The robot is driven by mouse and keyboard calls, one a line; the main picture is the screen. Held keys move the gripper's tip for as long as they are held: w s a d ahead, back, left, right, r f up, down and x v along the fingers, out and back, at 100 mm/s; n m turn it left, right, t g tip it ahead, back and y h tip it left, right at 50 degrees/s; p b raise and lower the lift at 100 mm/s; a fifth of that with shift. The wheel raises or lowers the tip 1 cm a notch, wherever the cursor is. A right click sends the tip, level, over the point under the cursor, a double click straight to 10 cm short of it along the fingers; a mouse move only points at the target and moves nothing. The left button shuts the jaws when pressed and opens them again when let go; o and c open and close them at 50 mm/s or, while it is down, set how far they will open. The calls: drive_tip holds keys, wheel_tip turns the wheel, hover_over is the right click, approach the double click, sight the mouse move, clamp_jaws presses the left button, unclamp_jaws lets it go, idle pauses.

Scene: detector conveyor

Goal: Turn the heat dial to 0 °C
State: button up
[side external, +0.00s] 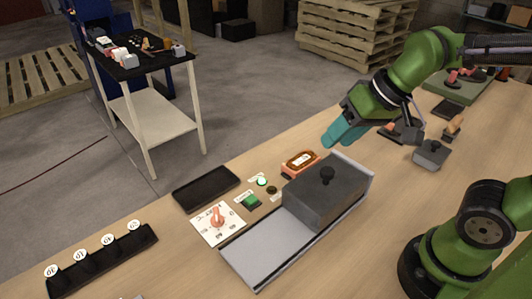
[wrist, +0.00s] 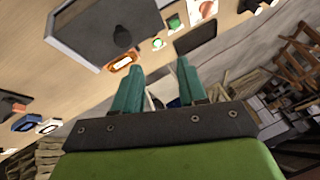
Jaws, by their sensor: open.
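The heat dial is an orange knob (side external: 217,217) on a white square plate (side external: 212,236) with printed numbers, at the front left of the conveyor. The printing is too small to read, so I cannot tell its exact setting. The plate also shows at the top of the wrist view (wrist: 203,10), partly cut off. My gripper (side external: 340,133) has teal fingers and is in the air beyond the far end of the conveyor, well apart from the dial. In the wrist view the two fingers (wrist: 155,82) are spread with nothing between them.
A grey conveyor (side external: 262,252) carries a dark box-shaped cover with a black knob (side external: 327,176). A green button (side external: 252,201), an orange-framed display (side external: 300,163) and a black tray (side external: 206,188) lie near the dial. A black rack with several numbered white discs (side external: 104,262) stands front left.

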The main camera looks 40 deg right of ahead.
drive_tip(key=w+a+f+n+g, duration=0.1)
drive_tip(key=w+a+g, duration=0.2)
drive_tip(key=w+a, duration=0.45)
drive_tip(key=m+g+h, duration=0.2)
drive_tip(key=m, duration=0.2)
hover_over(216, 214)
wheel_tip(216, 214, down, 4)
wheel_tip(216, 214, down, 16)
drive_tip(key=shift+f, duration=0.15)
clamp_jaws()
